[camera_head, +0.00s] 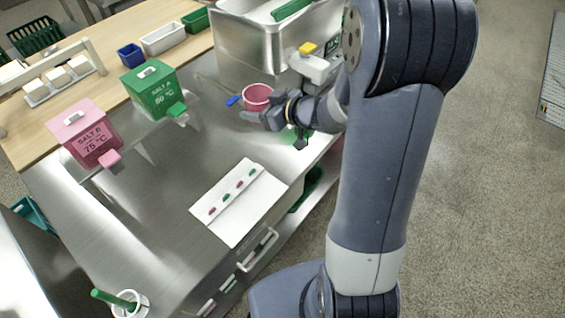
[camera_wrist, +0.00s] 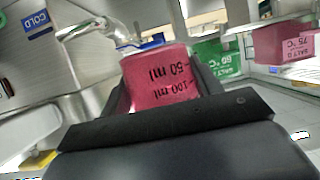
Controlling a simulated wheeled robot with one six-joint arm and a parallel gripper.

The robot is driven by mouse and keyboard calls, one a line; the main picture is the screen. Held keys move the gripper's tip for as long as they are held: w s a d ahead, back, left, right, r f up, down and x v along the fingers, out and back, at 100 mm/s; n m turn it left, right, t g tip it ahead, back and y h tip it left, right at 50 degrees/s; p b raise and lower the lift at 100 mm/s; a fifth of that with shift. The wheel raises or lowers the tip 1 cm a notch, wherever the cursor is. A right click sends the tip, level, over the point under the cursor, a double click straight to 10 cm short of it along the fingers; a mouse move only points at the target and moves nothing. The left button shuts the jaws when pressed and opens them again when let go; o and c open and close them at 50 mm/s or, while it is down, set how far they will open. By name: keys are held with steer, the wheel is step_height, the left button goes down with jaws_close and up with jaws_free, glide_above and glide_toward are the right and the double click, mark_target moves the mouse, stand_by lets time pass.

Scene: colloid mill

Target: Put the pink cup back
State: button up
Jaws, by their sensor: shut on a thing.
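The pink cup (camera_head: 257,96) is at the far right part of the steel bench, beside the steel sink unit. My gripper (camera_head: 256,116) reaches in from the right and is shut on the cup. In the wrist view the pink cup (camera_wrist: 160,78) sits between the two dark fingers (camera_wrist: 160,95), with upside-down "50 ml" and "100 ml" marks facing the camera. A tap with a blue handle (camera_head: 233,101) is close to the cup. In the wrist view its curved spout (camera_wrist: 100,35) is just behind the cup. I cannot tell whether the cup touches anything below.
The pink SALT B box (camera_head: 92,137) and green SALT A box (camera_head: 152,90) stand to the left on a raised shelf. A white panel with coloured buttons (camera_head: 238,203) lies in front. A white device with a yellow top (camera_head: 312,62) is right of the cup. The middle bench is clear.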

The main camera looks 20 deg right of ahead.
mark_target(283, 156)
steer(key=shift+s+d+f+n+g+y+b, duration=0.25)
steer(key=shift+f+n+g+y+b, duration=0.2)
steer(key=shift+b, duration=0.3)
steer(key=s+d+f+n+b, duration=0.1)
steer(key=f+b, duration=0.1)
steer(key=f, duration=0.2)
steer(key=s+d+f+n+g+y+b, duration=0.1)
steer(key=d+f+b, duration=0.1)
steer(key=f+b, duration=0.1)
steer(key=s+d+f+n+g+y+b, duration=0.1)
steer(key=f+b, duration=0.2)
steer(key=f, duration=0.2)
steer(key=shift+s+d+f+g, duration=0.2)
steer(key=shift+s+f+g, duration=0.05)
steer(key=shift+s+f, duration=0.1)
steer(key=shift+f, duration=0.15)
steer(key=o, duration=1)
